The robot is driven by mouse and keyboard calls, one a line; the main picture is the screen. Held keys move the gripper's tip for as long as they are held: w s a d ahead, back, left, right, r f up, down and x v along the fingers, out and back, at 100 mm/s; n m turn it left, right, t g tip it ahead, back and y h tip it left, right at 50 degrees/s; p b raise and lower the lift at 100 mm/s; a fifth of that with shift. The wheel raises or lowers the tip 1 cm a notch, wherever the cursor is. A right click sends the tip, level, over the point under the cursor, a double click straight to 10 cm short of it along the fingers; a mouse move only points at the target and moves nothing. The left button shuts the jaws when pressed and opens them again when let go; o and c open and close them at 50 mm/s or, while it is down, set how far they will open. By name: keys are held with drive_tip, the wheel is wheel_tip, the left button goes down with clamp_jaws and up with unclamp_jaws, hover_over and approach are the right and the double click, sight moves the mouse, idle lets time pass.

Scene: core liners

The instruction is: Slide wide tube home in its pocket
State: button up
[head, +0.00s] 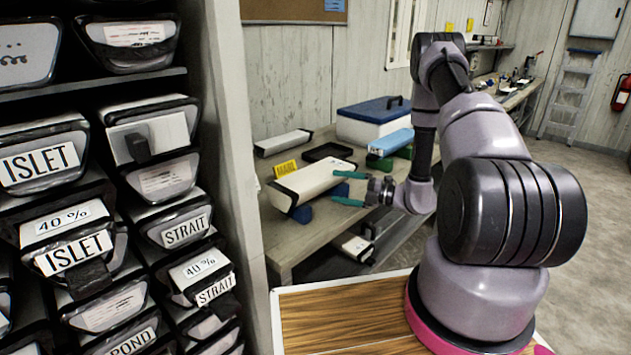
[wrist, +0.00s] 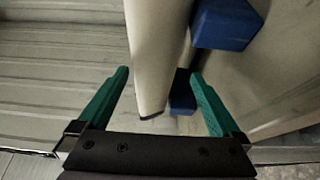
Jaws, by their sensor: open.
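The wide tube, a long off-white tube with dark end caps (head: 312,181), lies across blue supports (head: 303,213) on the wooden bench. My gripper (head: 338,188) is open at the tube's right end, its green fingers pointing left. In the wrist view the tube (wrist: 157,45) runs between the two spread fingers, and my gripper (wrist: 160,75) shows gaps to the tube on both sides. A blue support (wrist: 225,22) stands right of the tube. The rack at the left has pockets with dark-edged tube ends labelled ISLET (head: 40,165) and STRAIT (head: 185,230); I cannot tell which pocket is meant.
A pale upright panel (head: 232,150) separates rack and bench. Open floor (head: 590,215) lies right.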

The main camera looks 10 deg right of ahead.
sight(320, 182)
drive_tip(key=x, duration=0.7)
drive_tip(key=shift+r, duration=0.2)
clamp_jaws()
